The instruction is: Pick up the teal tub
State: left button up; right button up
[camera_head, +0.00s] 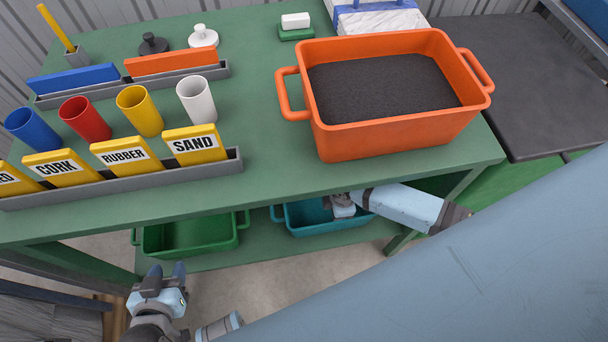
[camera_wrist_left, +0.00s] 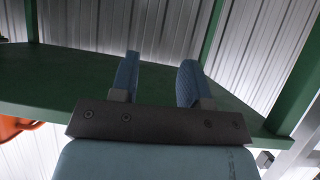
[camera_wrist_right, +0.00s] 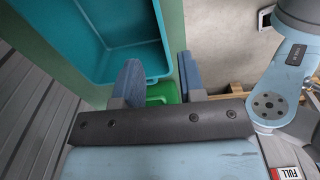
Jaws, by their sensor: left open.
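The teal tub (camera_head: 308,229) stands on the lower shelf under the green table. Its back part is hidden by the tabletop and its right part by my right arm. My right gripper (camera_wrist_right: 157,70) reaches down over the tub's right part in the head view. In the right wrist view the tub (camera_wrist_right: 132,27) lies to the upper left of the fingers, which are apart with no part of the tub clearly between them. My left gripper (camera_head: 167,271) is open and empty, low in front of the shelf, left of the teal tub.
A green tub (camera_head: 190,236) stands left of the teal one. On the green table (camera_head: 250,180) are an orange tub (camera_head: 400,132) of dark granules, several cups and labelled yellow blocks in a grey rack (camera_head: 125,182). The table's front edge overhangs the shelf.

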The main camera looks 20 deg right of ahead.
jog(key=f, duration=0.1)
jog(key=b, duration=0.3)
send_over(334, 225)
notch_tip(334, 225, down, 8)
jog(key=shift+w+a+r, duration=0.1)
jog(key=shift+f+b, duration=0.9)
jog(key=shift+f, duration=1.9)
grip_shut()
